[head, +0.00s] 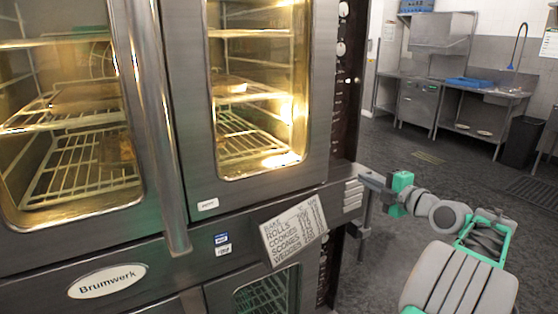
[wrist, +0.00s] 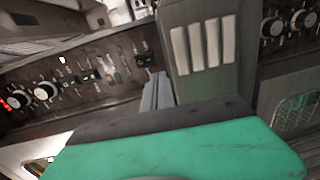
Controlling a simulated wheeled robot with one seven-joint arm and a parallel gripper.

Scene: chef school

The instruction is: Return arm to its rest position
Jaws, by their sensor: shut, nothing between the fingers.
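My arm reaches out from the lower right of the head view, in grey and green segments. My gripper (head: 366,178) is at its left end, close to the right side of the oven front (head: 335,95). It is shut and holds nothing. In the wrist view the grey fingers of my gripper (wrist: 157,88) are together, pointing at the oven's control panel (wrist: 100,72). I cannot tell whether the fingertips touch the oven.
The double oven's glass doors (head: 188,100) look shut, with lit racks inside. A long vertical handle (head: 155,120) sticks out in front. A paper sign (head: 293,232) hangs below. Open dark floor (head: 400,155) lies to the right, with steel counters (head: 470,105) and a bin (head: 522,142) farther back.

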